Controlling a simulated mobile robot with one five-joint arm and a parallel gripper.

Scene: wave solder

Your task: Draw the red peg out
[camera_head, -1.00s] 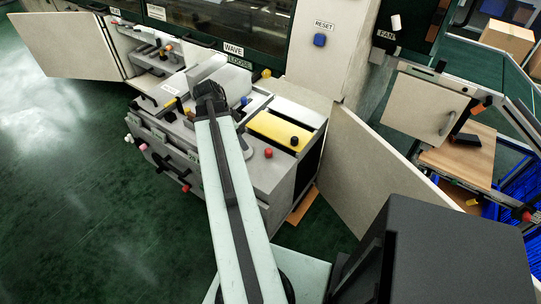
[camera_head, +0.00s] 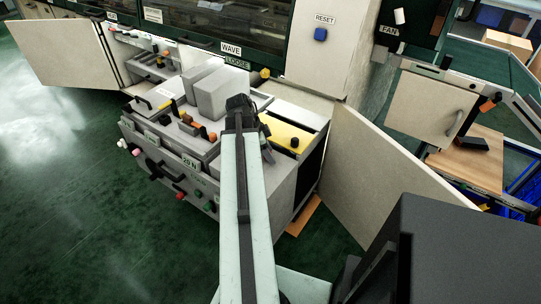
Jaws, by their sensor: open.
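A grey solder unit (camera_head: 285,185) stands open in front of the machine. A small red knob or peg (camera_head: 180,195) sticks out of its front face at the lower left, beside a green one. Another small red piece, seen earlier on the unit's top near the yellow panel, is now hidden, apparently behind my arm or gripper. I cannot tell which one is the red peg. My gripper (camera_head: 266,150) is open and hangs over the unit's top, left of the yellow panel (camera_head: 285,133). Its fingers are dark and partly hidden by my arm.
Grey blocks (camera_head: 222,92) stand on the unit's top, with orange pegs (camera_head: 196,125) in front of them. A black knob (camera_head: 295,142) sits on the yellow panel. An open door panel (camera_head: 390,170) blocks the right side. Green floor (camera_head: 70,220) is clear at left.

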